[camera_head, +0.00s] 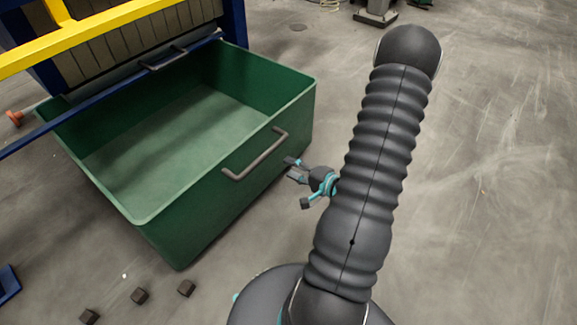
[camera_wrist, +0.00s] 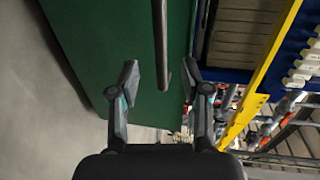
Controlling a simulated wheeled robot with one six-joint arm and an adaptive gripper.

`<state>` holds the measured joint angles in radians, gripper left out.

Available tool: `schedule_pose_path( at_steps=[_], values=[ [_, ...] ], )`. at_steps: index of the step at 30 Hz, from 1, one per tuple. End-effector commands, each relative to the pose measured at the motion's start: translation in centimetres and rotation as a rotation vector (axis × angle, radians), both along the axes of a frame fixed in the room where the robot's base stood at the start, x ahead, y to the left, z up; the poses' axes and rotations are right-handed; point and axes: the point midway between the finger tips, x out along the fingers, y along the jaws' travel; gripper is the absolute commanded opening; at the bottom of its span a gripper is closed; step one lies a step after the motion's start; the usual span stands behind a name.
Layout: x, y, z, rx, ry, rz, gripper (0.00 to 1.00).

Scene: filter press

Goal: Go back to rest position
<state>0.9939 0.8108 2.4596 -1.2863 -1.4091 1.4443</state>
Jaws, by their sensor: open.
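My gripper (camera_head: 299,187) shows in the head view to the right of the green bin, close to the grey handle (camera_head: 256,155) on the bin's near right wall. In the wrist view my gripper (camera_wrist: 158,82) has its two fingers spread apart with nothing between them. The handle (camera_wrist: 161,45) shows there as a dark bar beyond the fingertips, in front of the green wall. From these views I cannot tell how far the fingertips are from the bar. My arm rises at the right of the head view and hides part of the floor.
The green bin (camera_head: 147,218) stands open and empty under the filter press with its plates (camera_head: 125,40). A yellow bar (camera_head: 90,35) and a blue rail cross at the upper left. Several dark cubes (camera_head: 139,295) lie on the floor.

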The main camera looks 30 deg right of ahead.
Motion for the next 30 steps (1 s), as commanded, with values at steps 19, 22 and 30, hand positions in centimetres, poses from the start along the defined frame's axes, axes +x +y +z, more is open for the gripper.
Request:
schedule_pose_path(
  at_steps=[19, 22, 30],
  values=[
    [-0.1, 0.0, -0.5, -0.062, 0.002, 0.015, 0.47],
    [-0.7, -0.3, -2.8, -0.186, 0.076, 0.037, 0.47],
    [-5.5, -4.3, -10.9, -0.566, 0.475, 0.097, 0.47]
  ],
)
